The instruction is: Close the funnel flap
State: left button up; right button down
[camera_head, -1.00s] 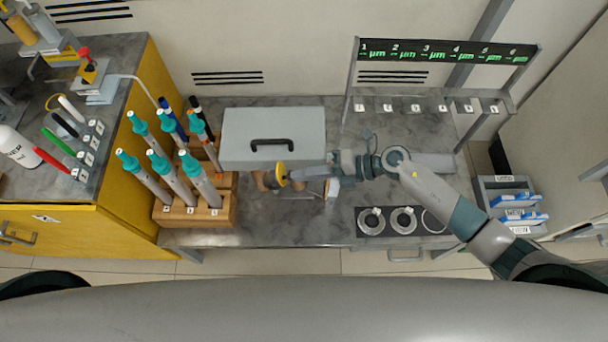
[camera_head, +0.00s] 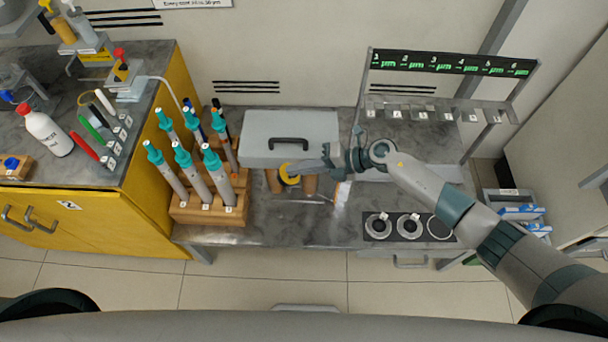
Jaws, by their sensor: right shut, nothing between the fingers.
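Brown cylindrical parts (camera_head: 272,183) stand under the box's front edge, partly hidden by the disc and the gripper. I cannot clearly pick out a funnel flap or how far open it is. My left gripper is not in view.
A wooden rack (camera_head: 208,214) of teal-capped rods stands left of the box. A dark panel with ring holders (camera_head: 408,227) lies at the front right. A numbered display stand (camera_head: 450,63) rises behind my right arm. The metal bench front between rack and ring panel is mostly clear.

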aim_at(286, 177)
jog(key=shift+a+f, duration=0.1)
jog(key=shift+a, duration=0.55)
jog(key=shift+w+a+f, duration=0.1)
jog(key=shift+a+f, duration=0.05)
jog(key=shift+a, duration=0.25)
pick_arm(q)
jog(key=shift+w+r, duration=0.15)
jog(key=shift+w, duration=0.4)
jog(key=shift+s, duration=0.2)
pick_arm(e)
jog(key=shift+a+f, duration=0.1)
jog(key=shift+a, duration=0.15)
jog(key=shift+a+f, duration=0.2)
jog(key=shift+a, duration=0.1)
jog(key=shift+a+f, duration=0.1)
jog(key=shift+a, duration=0.1)
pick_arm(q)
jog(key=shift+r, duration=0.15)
pick_arm(e)
jog(key=shift+r, duration=0.2)
pick_arm(q)
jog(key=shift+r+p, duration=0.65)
jog(key=shift+p, duration=0.3)
pick_arm(e)
jog(key=shift+r, duration=0.6)
